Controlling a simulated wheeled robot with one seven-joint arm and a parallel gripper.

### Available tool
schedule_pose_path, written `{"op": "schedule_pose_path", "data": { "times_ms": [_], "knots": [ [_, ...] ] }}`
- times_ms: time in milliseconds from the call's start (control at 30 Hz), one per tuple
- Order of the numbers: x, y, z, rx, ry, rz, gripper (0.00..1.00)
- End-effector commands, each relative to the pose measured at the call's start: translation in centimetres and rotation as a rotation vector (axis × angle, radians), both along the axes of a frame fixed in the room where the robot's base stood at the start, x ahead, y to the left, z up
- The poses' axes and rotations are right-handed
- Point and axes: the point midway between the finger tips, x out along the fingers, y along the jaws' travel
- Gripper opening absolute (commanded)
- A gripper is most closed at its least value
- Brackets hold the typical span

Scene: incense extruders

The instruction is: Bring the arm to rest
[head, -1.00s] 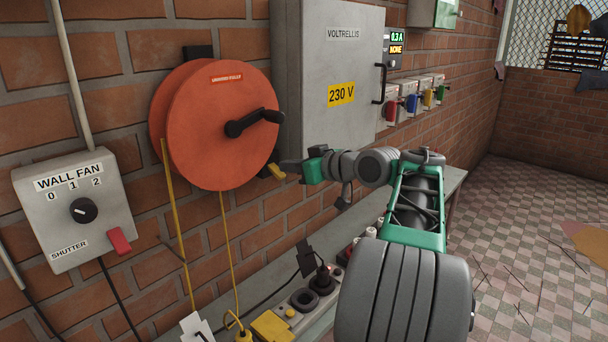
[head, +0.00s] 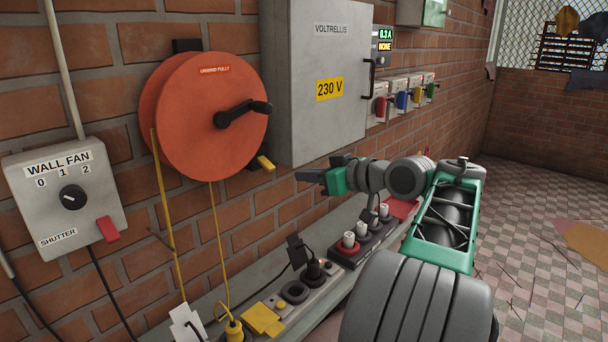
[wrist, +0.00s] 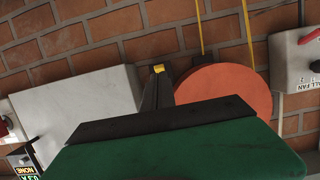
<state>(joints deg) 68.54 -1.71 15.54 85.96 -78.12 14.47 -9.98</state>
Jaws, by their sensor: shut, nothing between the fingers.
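My gripper (head: 302,175) is shut and empty in the head view, pointing left, in front of the brick wall. It is right of the orange cable reel (head: 207,115) and below the grey 230 V cabinet (head: 316,90), apart from both in the picture. In the wrist view my gripper's dark fingers (wrist: 158,90) point up toward the wall, between the pale cabinet (wrist: 75,110) and the orange reel (wrist: 225,88). My gripper's green body hides the bottom of that view.
A grey bench (head: 225,305) runs along the wall below my arm. Power strips with plugs (head: 362,235) stand on it. A wall fan box (head: 65,200) with a red lever is at the left. Coloured switches (head: 403,98) line the wall.

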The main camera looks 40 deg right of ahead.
Motion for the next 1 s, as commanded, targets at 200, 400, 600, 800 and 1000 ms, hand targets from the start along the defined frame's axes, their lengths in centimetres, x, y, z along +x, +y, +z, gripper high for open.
{"op": "schedule_pose_path", "data": {
  "times_ms": [200,400,600,800,1000],
  "knots": [
    [-0.1,-0.1,0.0,0.000,0.000,-0.003,0.00],
    [-1.1,-3.3,-4.6,0.054,0.185,-0.126,0.00],
    [-6.8,-8.5,-17.6,0.263,0.541,-0.456,0.00],
    [-15.3,-5.5,-26.3,0.423,0.881,-0.725,0.00],
    [-20.1,5.8,-29.0,0.363,1.161,-0.796,0.00]
  ]
}}
